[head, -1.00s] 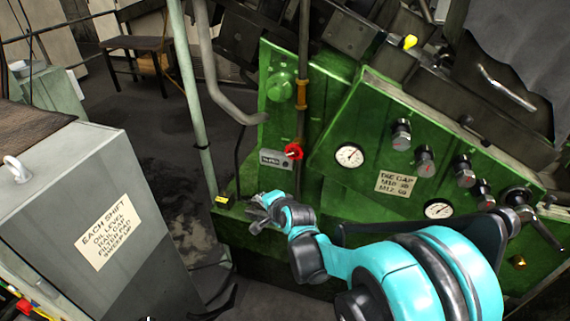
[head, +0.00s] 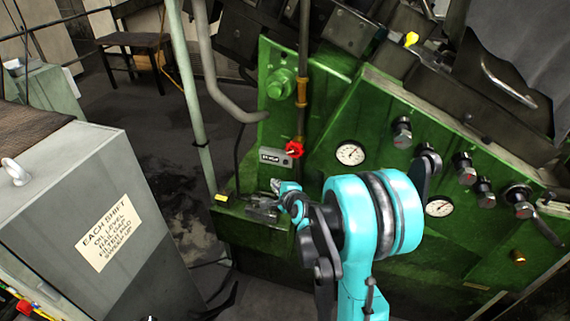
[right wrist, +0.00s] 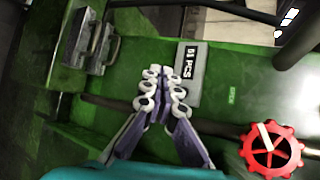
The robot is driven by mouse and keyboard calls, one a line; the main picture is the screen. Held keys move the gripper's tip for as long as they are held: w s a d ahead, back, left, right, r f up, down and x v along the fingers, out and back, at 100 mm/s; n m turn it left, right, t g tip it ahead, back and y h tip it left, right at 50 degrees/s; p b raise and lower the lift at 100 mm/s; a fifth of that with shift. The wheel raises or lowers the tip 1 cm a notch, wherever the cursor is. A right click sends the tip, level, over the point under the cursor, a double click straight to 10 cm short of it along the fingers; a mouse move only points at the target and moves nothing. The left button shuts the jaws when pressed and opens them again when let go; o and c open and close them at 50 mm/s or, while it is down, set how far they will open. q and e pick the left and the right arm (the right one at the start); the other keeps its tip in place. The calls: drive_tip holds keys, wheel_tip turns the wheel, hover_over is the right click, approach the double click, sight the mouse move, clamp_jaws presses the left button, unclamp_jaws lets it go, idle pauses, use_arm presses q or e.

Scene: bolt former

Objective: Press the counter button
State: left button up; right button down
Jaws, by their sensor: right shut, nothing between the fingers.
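The counter (head: 275,157) is a small grey box with a black display on the green machine front, left of a red handwheel (head: 294,149). In the right wrist view the counter (right wrist: 188,75) has white characters on its black display, seemingly ending in "PCS". I cannot make out its button clearly. My right gripper (head: 278,187) is just below the counter in the head view. In the right wrist view the right gripper (right wrist: 163,88) is shut and empty, its fingertips just left of the counter's grey body. I cannot tell whether they touch it. My left gripper is out of view.
The red handwheel (right wrist: 271,148) stands out at the lower right of the wrist view. Grey metal blocks (right wrist: 90,45) are at its upper left. In the head view, a gauge (head: 350,153) and several knobs are to the right. A grey cabinet (head: 75,215) stands left.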

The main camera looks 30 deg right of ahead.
sight(286, 162)
drive_tip(key=w+d, duration=0.5)
drive_tip(key=d, duration=0.1)
idle(1.6)
drive_tip(key=shift+w+d, duration=0.3)
